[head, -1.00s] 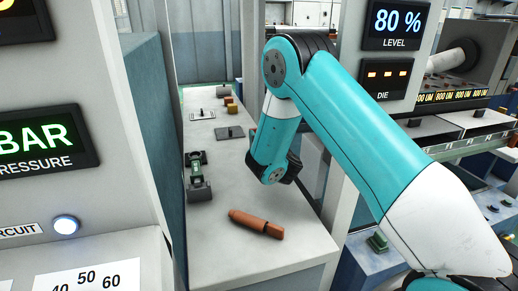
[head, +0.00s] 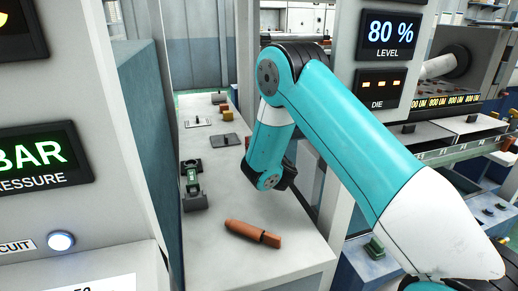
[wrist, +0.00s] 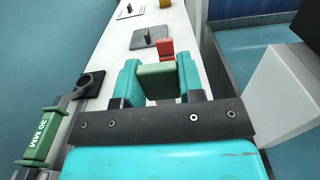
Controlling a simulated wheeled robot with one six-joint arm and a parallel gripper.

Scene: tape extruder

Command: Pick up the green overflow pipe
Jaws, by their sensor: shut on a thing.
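In the wrist view my gripper (wrist: 158,66) is shut, with a green block-like piece (wrist: 157,84) held between its two teal fingers. I take this piece to be the green overflow pipe; only its near part shows. In the head view the fingers and the held piece are hidden behind my teal arm. A second green part, marked 30 MM (wrist: 36,138), lies left of the gripper, apart from it. It also shows on the bench in the head view (head: 193,180).
An orange-brown pointed cylinder (head: 252,233) lies on the near end of the grey bench (head: 225,270). Dark plates (head: 223,140) and small blocks lie farther back. A red block (wrist: 166,48) is just beyond the fingertips. Machine panels stand left and right of the bench.

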